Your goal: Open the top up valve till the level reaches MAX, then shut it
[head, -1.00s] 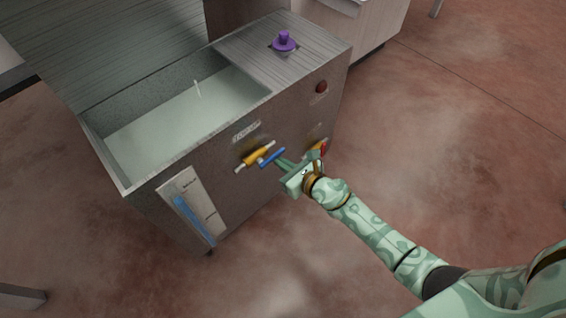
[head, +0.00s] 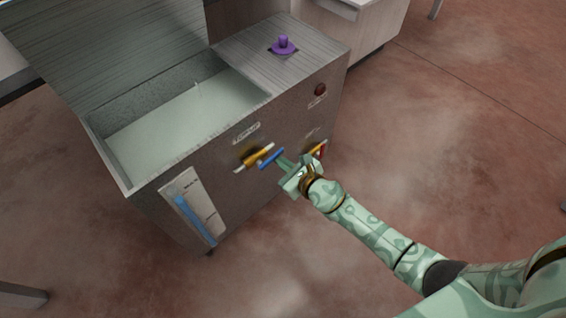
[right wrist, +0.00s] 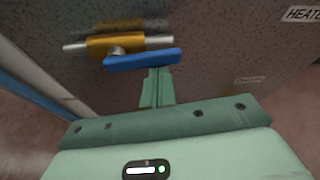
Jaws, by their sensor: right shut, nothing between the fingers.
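The top up valve is a yellow body (head: 257,156) on the machine's front, with a blue lever (head: 271,158) lying roughly along its pipe. In the right wrist view the blue lever (right wrist: 142,60) is nearly parallel to the yellow body (right wrist: 115,45). My right gripper (head: 283,163) is shut and empty, its fingertips (right wrist: 160,72) close at the lever's lower side; contact is not certain. The level gauge (head: 195,207) shows a tall blue column; its top is below the upper mark, whose print is too small to read. My left gripper is not in view.
A second yellow valve with a red lever (head: 321,151) is right of my gripper, partly hidden by it. The open tank (head: 180,115) holds pale liquid. A purple knob (head: 284,45) stands on top and a dark red button (head: 320,90) is on the front. Floor in front is clear.

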